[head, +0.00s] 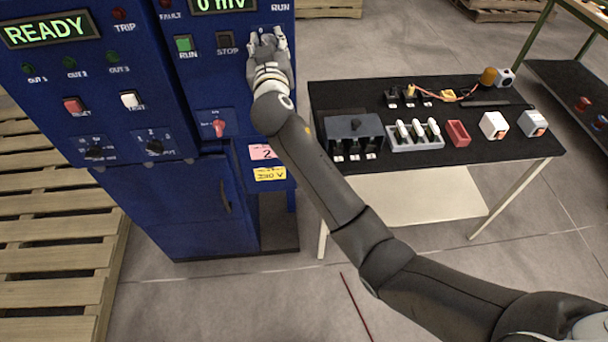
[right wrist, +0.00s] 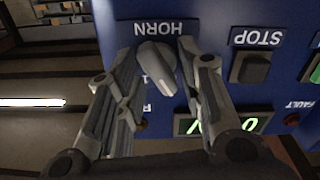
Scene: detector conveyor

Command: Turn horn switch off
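The horn switch (right wrist: 155,66) is a light grey rotary knob on the blue panel, under the upside-down HORN label (right wrist: 158,29) in the right wrist view. Its handle is tilted, running from upper left to lower right there. My right gripper (right wrist: 158,50) is open, with one finger on each side of the knob. The left finger is very near the knob; I cannot tell whether it touches. In the head view my right gripper (head: 268,42) is at the upper right of the blue cabinet and hides the knob. My left gripper is not in view.
The STOP button (head: 226,40) and green RUN button (head: 184,44) sit just left of my right gripper. A red switch (head: 219,128) is lower on the panel. A black-topped table (head: 470,165) with small parts stands right of the cabinet, near my right arm.

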